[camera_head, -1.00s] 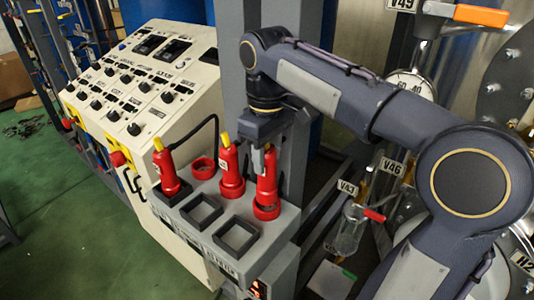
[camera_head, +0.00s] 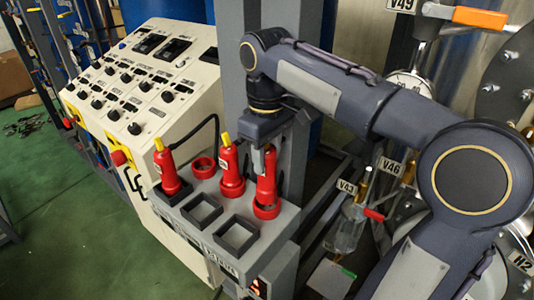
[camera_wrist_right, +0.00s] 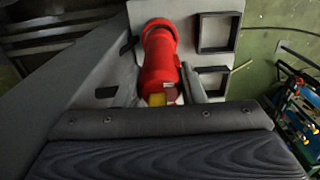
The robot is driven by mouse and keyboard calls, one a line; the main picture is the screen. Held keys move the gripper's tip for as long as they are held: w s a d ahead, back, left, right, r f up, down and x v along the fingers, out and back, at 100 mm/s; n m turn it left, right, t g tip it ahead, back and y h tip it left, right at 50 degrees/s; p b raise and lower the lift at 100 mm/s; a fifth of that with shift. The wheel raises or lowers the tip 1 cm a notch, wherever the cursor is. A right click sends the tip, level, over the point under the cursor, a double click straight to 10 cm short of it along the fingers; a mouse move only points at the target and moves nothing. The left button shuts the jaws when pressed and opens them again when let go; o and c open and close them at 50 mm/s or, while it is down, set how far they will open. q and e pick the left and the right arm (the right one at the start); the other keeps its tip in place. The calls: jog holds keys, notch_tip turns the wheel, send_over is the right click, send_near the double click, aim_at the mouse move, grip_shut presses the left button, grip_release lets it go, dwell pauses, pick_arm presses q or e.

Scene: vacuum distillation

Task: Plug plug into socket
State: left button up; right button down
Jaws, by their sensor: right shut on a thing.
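A red plug (camera_head: 266,186) stands upright at the right end of the grey socket panel, in line with a red round socket (camera_head: 266,211). Its lower end meets the socket ring; how deep it sits I cannot tell. My right gripper (camera_head: 264,160) comes from above and is shut on the plug's upper part. In the right wrist view the red plug (camera_wrist_right: 160,65) points away from the gripper, with yellow at its near end. Two more red plugs with yellow tops, a middle one (camera_head: 231,170) and a left one (camera_head: 166,172), stand on the panel. My left gripper is out of view.
An empty red socket (camera_head: 203,167) lies between the left and middle plugs. Black square frames (camera_head: 237,236) line the panel's front. A cream control console (camera_head: 140,85) stands left; a grey post (camera_head: 255,60) rises behind. Glassware and valves (camera_head: 349,228) are close on the right.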

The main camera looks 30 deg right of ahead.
aim_at(267, 148)
jog(key=shift+f+b, duration=1.35)
jog(key=shift+f, duration=0.75)
jog(key=c, duration=0.9)
grip_release()
jog(key=shift+r, duration=0.1)
jog(key=shift+o, duration=0.2)
jog(key=shift+r, duration=0.1)
notch_tip(267, 148, up, 8)
jog(key=shift+f+p, duration=0.2)
jog(key=shift+p, duration=0.1)
